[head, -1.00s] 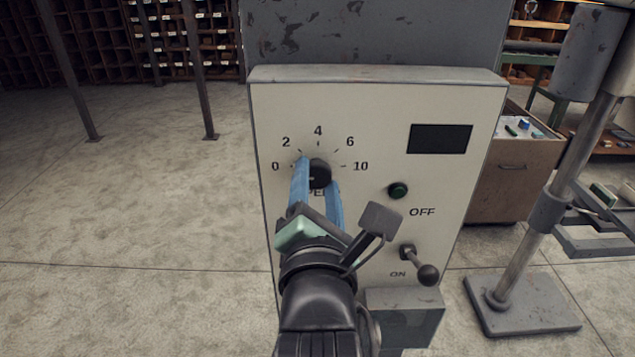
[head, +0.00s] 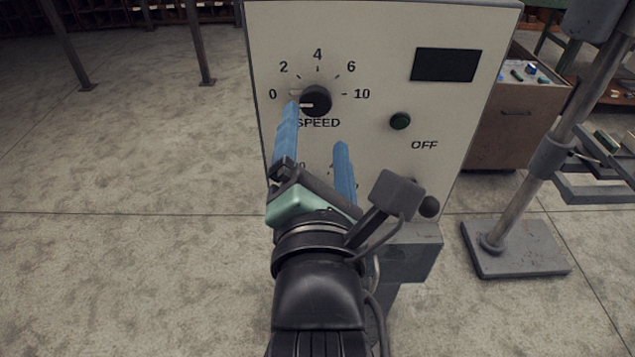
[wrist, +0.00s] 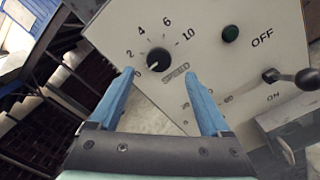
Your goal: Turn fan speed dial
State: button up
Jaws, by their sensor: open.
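The fan speed dial is a round black knob (head: 316,101) on a cream control panel (head: 380,150), above the word SPEED and inside a scale from 0 to 10. Its white mark points left, close to the 0. The knob also shows in the wrist view (wrist: 158,60), its mark toward 0. My gripper (head: 317,125) has blue fingers spread wide and empty. In the head view the left fingertip appears just lower left of the knob, and the right one is below it. In the wrist view the knob lies beyond and between the fingertips (wrist: 159,73), apart from them.
A green button (head: 400,121) and a dark display (head: 444,65) are to the right of the dial. A lever with a black ball (head: 429,206) sits lower right, partly hidden by my wrist camera. A metal stand (head: 515,248) is at right.

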jog(key=s+p, duration=0.7)
jog(key=p, duration=0.2)
jog(key=shift+r, duration=0.15)
jog(key=shift+s, duration=0.1)
dwell(0.5)
jog(key=w+r+m+t+b, duration=0.4)
jog(key=r+m+t, duration=0.1)
jog(key=r+m, duration=0.9)
jog(key=s+r+m+t+b, duration=0.1)
jog(key=s+r+m+t, duration=0.1)
jog(key=r+m, duration=0.4)
jog(key=s+r+m+t+b, duration=0.2)
jog(key=r+m, duration=0.5)
jog(key=r, duration=0.2)
jog(key=shift+s+r, duration=0.25)
jog(key=shift+r, duration=0.15)
